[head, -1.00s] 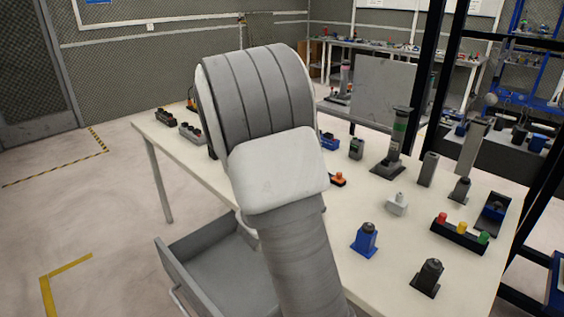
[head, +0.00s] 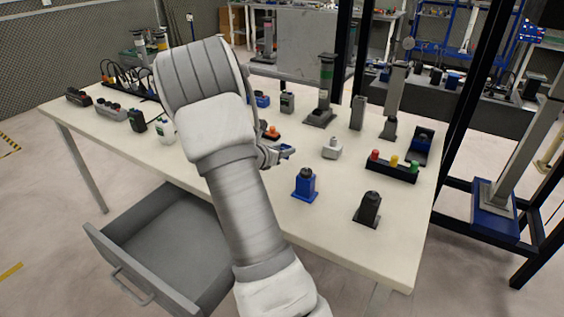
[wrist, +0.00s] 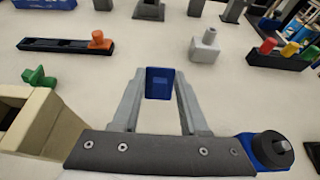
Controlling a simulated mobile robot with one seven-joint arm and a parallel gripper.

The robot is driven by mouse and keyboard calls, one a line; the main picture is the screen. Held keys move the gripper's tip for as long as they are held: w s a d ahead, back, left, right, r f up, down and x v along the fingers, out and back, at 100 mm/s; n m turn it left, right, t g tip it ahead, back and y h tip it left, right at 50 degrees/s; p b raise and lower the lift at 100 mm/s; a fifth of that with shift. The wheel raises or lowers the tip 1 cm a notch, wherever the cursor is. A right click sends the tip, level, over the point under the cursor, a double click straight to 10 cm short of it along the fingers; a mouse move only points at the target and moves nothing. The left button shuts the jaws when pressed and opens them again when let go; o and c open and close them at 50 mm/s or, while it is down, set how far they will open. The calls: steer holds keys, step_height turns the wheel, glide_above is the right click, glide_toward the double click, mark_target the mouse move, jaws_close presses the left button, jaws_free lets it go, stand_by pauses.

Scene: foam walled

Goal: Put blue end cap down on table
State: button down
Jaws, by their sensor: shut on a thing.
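The blue end cap (wrist: 158,83) is between my gripper's two grey fingertips in the wrist view. My gripper (head: 278,153) is shut on it, and the blue cap (head: 287,151) also shows at the fingertips in the head view. The gripper is over the white table (head: 345,222). I cannot tell whether the cap touches the table or is held above it. My arm hides part of the table in the head view.
A blue block with a dark knob (head: 306,185), a black one (head: 368,208), a grey one (head: 332,147) and a three-light strip (head: 392,166) stand to the right. An open grey drawer (head: 165,250) juts out in front. Bare table lies between the parts.

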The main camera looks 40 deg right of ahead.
steer(key=shift+f+b, duration=0.6)
steer(key=shift+f, duration=1.4)
steer(key=shift+f, duration=0.15)
steer(key=shift+c, duration=2.1)
jaws_free()
